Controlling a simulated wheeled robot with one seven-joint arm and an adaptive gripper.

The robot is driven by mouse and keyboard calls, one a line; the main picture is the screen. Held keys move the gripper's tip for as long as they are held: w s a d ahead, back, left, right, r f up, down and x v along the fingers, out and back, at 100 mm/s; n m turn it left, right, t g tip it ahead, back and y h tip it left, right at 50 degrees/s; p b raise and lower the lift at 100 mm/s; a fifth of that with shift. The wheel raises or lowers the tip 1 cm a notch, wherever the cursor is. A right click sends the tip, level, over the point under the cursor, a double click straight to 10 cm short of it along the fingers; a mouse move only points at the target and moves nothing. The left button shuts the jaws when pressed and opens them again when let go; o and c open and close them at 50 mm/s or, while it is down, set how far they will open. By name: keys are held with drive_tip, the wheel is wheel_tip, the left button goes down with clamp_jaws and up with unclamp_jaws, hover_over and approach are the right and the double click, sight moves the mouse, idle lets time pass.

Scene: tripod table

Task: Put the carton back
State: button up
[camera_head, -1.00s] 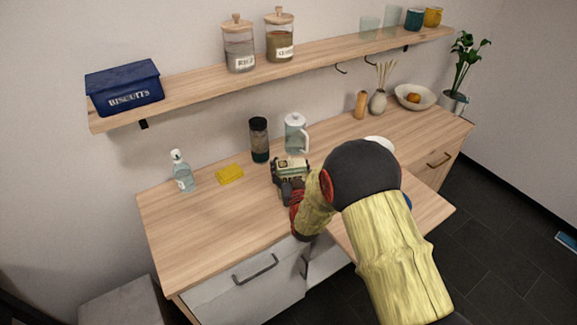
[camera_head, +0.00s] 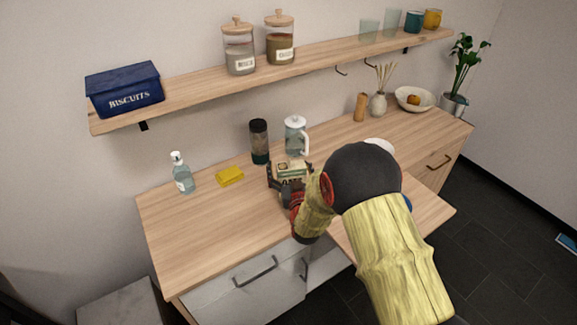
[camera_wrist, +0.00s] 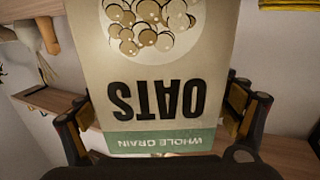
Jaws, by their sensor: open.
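The carton (camera_head: 293,167) is a cream oats box with a green band. In the head view it is at the worktop's middle, in front of the glass jug, its lower part hidden by my gripper. It fills the middle of the wrist view (camera_wrist: 160,75), its "OATS" lettering upside down there. My gripper (camera_head: 288,174) is open, with one finger on each side of the carton. Both fingers also show in the wrist view (camera_wrist: 157,112), beside the carton's edges. I cannot tell whether either finger touches it. The carton's base is hidden.
A dark-lidded jar (camera_head: 259,142) and a glass jug (camera_head: 295,136) stand just behind the carton. A yellow sponge (camera_head: 230,175) and a soap bottle (camera_head: 182,174) are to its left. The wall shelf (camera_head: 195,88) overhangs the back. The worktop's front left (camera_head: 205,235) is clear.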

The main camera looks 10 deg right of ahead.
sight(293, 171)
drive_tip(key=shift+r, duration=0.1)
drive_tip(key=shift+s, duration=0.25)
drive_tip(key=s, duration=0.3)
drive_tip(key=s+p, duration=0.1)
drive_tip(key=s, duration=0.3)
drive_tip(key=s+p, duration=0.1)
drive_tip(key=s, duration=0.3)
drive_tip(key=shift+a+r, duration=0.1)
drive_tip(key=shift+a, duration=0.3)
drive_tip(key=shift+s+r, duration=0.1)
drive_tip(key=shift+r, duration=0.05)
drive_tip(key=r+g, duration=0.1)
drive_tip(key=r, duration=0.1)
drive_tip(key=w+r+g, duration=0.1)
drive_tip(key=r, duration=0.3)
drive_tip(key=shift+w+a+r+g+y, duration=0.2)
drive_tip(key=shift+a+g+y, duration=0.1)
drive_tip(key=shift+g, duration=0.1)
drive_tip(key=s+r+g+y, duration=0.1)
drive_tip(key=s+r+g, duration=0.2)
drive_tip(key=s+r, duration=0.35)
drive_tip(key=s+r+g, duration=0.3)
drive_tip(key=s+r, duration=0.1)
drive_tip(key=s, duration=0.6)
drive_tip(key=s+r+g, duration=0.1)
drive_tip(key=s+g, duration=0.2)
drive_tip(key=s, duration=1.3)
drive_tip(key=shift+s+d+r+n+g, duration=0.15)
drive_tip(key=shift+d+r+n+g, duration=0.15)
drive_tip(key=shift+d+n, duration=0.15)
